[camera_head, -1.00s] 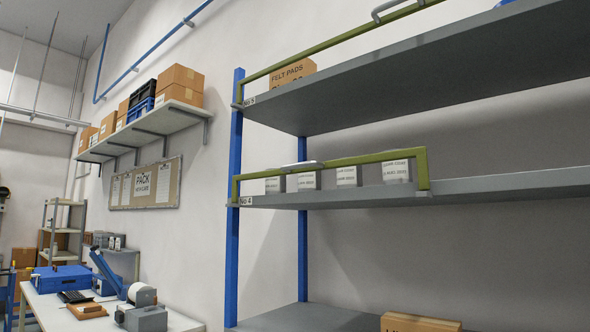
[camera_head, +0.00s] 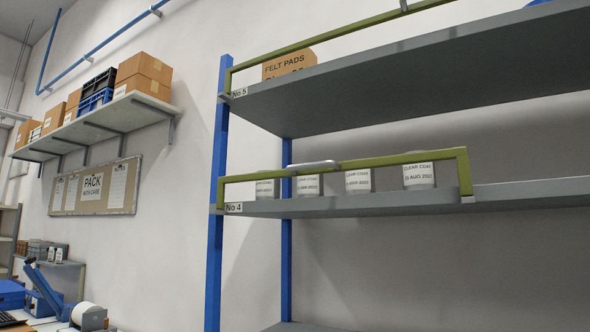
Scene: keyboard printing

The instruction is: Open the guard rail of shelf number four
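Shelf number four (camera_head: 300,207) is the grey middle shelf of the rack, with a "No 4" label (camera_head: 234,208) at its left front end. Its olive-green guard rail (camera_head: 390,160) stands upright along the front edge, from the blue post to a bracket at the right. A light grey handle (camera_head: 313,165) sits on the rail's top bar. Several white labelled cans (camera_head: 358,182) stand behind the rail. Neither of my grippers shows in the head view.
Shelf number five (camera_head: 400,75) is above, with its own green rail and a felt pads box (camera_head: 288,65). A blue post (camera_head: 217,190) holds the rack's left end. A wall shelf with boxes (camera_head: 144,72) and a workbench are at the left.

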